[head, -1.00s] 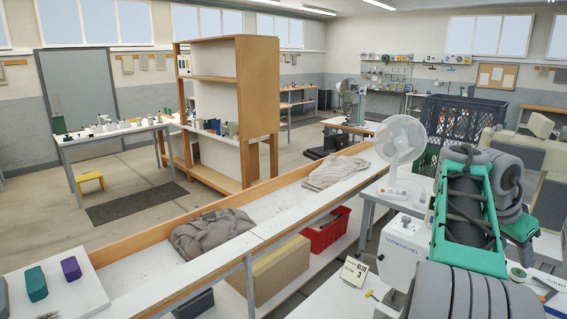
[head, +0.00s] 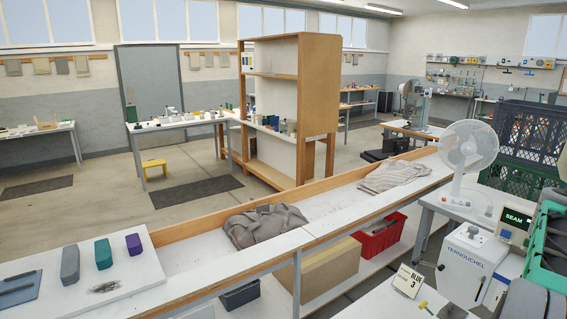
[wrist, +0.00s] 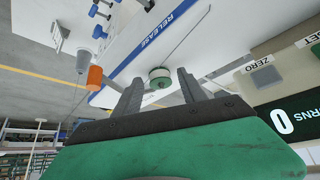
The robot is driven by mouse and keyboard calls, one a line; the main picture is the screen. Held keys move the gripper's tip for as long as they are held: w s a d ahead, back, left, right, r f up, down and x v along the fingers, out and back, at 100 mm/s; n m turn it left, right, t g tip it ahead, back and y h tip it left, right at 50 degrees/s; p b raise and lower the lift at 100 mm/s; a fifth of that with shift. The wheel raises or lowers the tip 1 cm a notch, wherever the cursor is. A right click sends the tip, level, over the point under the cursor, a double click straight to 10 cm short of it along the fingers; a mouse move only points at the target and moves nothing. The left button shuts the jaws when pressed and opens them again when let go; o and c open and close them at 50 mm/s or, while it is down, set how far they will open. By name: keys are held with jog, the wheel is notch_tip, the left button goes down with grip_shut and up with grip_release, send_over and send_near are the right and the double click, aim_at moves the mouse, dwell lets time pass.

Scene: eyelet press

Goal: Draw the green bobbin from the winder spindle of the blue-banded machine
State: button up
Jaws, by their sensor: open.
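In the wrist view the green bobbin (wrist: 159,82) shows as a small green and white disc beside the white machine body. A blue band (wrist: 168,26) with the word RELEASE runs along that machine (wrist: 128,62). My gripper (wrist: 160,76) is open, with one dark finger on either side of the bobbin in the picture. I cannot tell how far beyond the fingertips the bobbin lies, and its spindle is hidden. In the head view a white machine (head: 468,262) marked TERNOUCHEL stands at the lower right, with a BLUE 3 card (head: 408,281); no bobbin or fingers are visible there.
In the wrist view an orange part (wrist: 95,78) and a grey cup (wrist: 83,61) are left of the fingers. A panel with a ZERO label (wrist: 264,75) is at right. In the head view a fan (head: 466,155) stands behind the machine and a long white bench (head: 320,234) runs left.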

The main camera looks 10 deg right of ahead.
jog(key=shift+d+p, duration=0.45)
jog(key=shift+d, duration=0.35)
jog(key=shift+c, duration=0.4)
grip_shut()
dwell(0.4)
